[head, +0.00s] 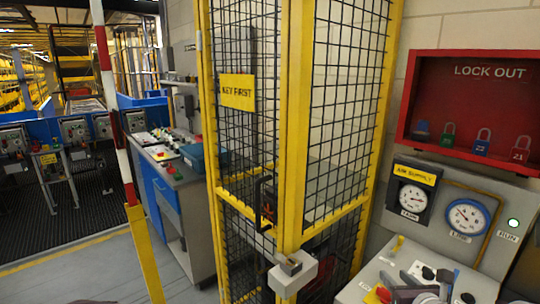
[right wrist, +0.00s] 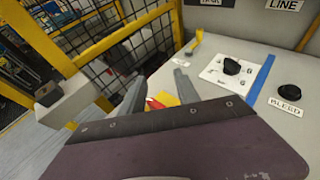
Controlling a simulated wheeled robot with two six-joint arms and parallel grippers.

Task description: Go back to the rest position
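My right gripper (head: 424,278) is low at the right of the head view, over the sloping grey control panel (head: 350,294). In the right wrist view its two grey fingers (right wrist: 158,80) stand apart with nothing held between them. A red button on a yellow plate (right wrist: 162,100) shows below and between the fingers; whether they touch the panel I cannot tell. My left gripper is not in view.
A yellow mesh cage (head: 290,130) with a "KEY FIRST" sign (head: 237,93) and a grey lock box (head: 292,274) stands left of the panel. A red lock-out box (head: 415,105) with several padlocks and two gauges are at right. Floor at left is open.

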